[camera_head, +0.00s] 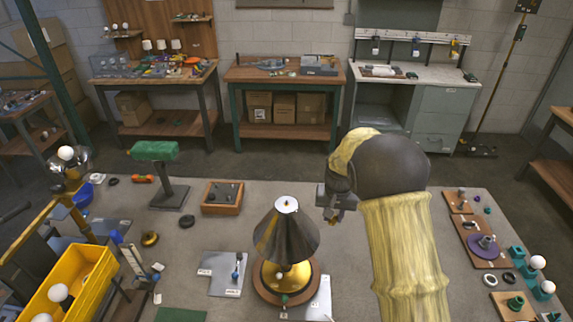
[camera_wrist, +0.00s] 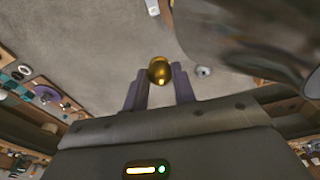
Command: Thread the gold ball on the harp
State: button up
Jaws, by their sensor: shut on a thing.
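The lamp stands at the front middle of the table, with a dark pleated shade (camera_head: 285,238) over a gold body (camera_head: 286,276) on a round wooden base. A small tip shows at the centre of the shade's white top (camera_head: 287,204), which I take for the harp's end; the rest of the harp is hidden inside the shade. My gripper (camera_head: 337,212) is just right of the shade's top, apart from it. In the wrist view the gold ball (camera_wrist: 159,70) sits between my fingertips, which are shut on it. The dark shade (camera_wrist: 235,35) fills that view's upper right.
A yellow bin (camera_head: 75,285) with white bulbs is at the front left. A green-topped stand (camera_head: 155,152) and a wooden tray (camera_head: 222,197) stand behind and left of the lamp. Parts boards (camera_head: 480,240) and bulbs line the right edge. Grey table shows between them.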

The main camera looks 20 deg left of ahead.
notch_tip(320, 180, up, 16)
jog(key=n+p, duration=0.1)
jog(key=p, duration=0.2)
send_over(286, 202)
jog(key=shift+f, duration=0.1)
jog(key=shift+f+b, duration=2.25)
jog(key=shift+f, duration=0.3)
jog(key=shift+w+d+f+b, duration=0.1)
jog(key=shift+f+b, duration=0.3)
jog(key=shift+f, duration=0.55)
jog(key=shift+f, duration=0.1)
jog(key=shift+o, duration=1)
grip_shut()
